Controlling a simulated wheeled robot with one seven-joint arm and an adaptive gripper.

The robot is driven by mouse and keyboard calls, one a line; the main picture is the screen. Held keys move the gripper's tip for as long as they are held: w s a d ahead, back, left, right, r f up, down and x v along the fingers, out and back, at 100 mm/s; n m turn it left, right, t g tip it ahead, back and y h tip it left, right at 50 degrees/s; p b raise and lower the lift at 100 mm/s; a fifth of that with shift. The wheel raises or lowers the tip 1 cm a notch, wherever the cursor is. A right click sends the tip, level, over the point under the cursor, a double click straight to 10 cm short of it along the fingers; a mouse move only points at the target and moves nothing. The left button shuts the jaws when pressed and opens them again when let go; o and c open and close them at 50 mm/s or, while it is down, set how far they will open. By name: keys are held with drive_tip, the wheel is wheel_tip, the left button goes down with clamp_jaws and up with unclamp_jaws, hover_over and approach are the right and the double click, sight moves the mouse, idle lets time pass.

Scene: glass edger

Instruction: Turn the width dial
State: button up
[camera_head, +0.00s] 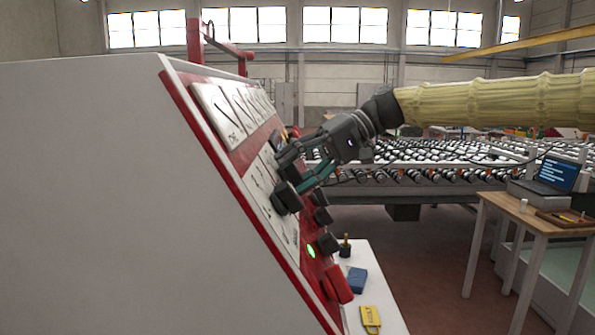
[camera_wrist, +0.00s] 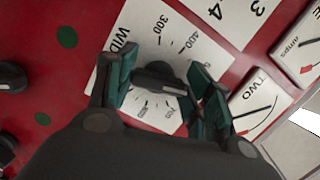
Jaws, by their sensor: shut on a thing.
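The width dial's black knob (camera_wrist: 160,80) sits on a white scale plate marked "WID", with numbers such as 300 and 400 around it. My gripper (camera_wrist: 162,84) has its teal fingers on either side of the knob and is shut on it; the knob's bar lies roughly crosswise between the fingers in the wrist view. In the head view, my gripper (camera_head: 286,180) reaches in from the right against the sloped red control panel (camera_head: 236,158).
Other black knobs (camera_head: 327,243) and a lit green button (camera_head: 311,251) are lower on the panel. A red lever-like part (camera_head: 338,284) juts out below. A white ledge (camera_head: 385,300) holds a blue block and a yellow tag. A table (camera_head: 530,212) with a laptop stands right.

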drive_tip(key=shift+f+n, duration=0.1)
drive_tip(key=shift+n, duration=0.3)
drive_tip(key=o, duration=1)
drive_tip(key=v, duration=1.2)
drive_tip(key=shift+d, duration=0.1)
